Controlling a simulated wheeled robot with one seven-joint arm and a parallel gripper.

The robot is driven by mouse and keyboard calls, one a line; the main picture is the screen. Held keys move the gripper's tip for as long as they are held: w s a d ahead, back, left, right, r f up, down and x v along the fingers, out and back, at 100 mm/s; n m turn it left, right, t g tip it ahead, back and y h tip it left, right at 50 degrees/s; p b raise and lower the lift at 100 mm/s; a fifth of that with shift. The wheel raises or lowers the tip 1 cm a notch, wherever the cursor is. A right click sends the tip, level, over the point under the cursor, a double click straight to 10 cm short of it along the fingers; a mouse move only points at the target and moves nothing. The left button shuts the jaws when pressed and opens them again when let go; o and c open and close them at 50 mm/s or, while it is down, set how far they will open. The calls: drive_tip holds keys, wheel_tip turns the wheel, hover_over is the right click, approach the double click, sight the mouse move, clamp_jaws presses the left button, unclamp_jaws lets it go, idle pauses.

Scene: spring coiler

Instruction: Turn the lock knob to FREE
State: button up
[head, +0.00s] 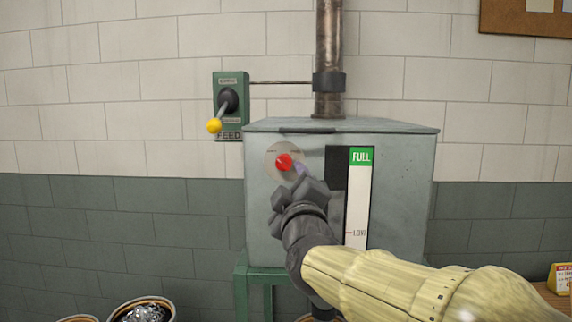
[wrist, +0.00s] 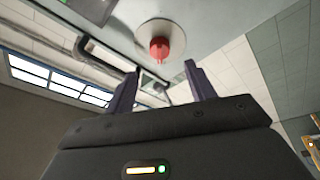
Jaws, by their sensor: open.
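The red lock knob (head: 283,162) sits on a round pale plate (head: 272,174) on the front of the grey metal box (head: 400,190). The lettering on the plate is too small to read. In the wrist view the knob (wrist: 160,48) stands out from the box face, beyond the fingertips and roughly midway between them. My gripper (head: 300,170) is just below and right of the knob in the head view. In the wrist view my gripper (wrist: 160,78) has its two dark fingers spread with nothing between them. The fingers appear apart from the knob.
A FULL gauge strip (head: 358,200) is right of the knob. A green FEED lever box (head: 230,105) with a yellow ball hangs on the wall at left. A pipe (head: 329,60) rises from the box. A bin of metal scraps (head: 142,310) stands at lower left.

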sight(285, 167)
drive_tip(key=p+x, duration=0.2)
drive_tip(key=x, duration=0.6)
drive_tip(key=shift+s, duration=0.1)
drive_tip(key=c, duration=1)
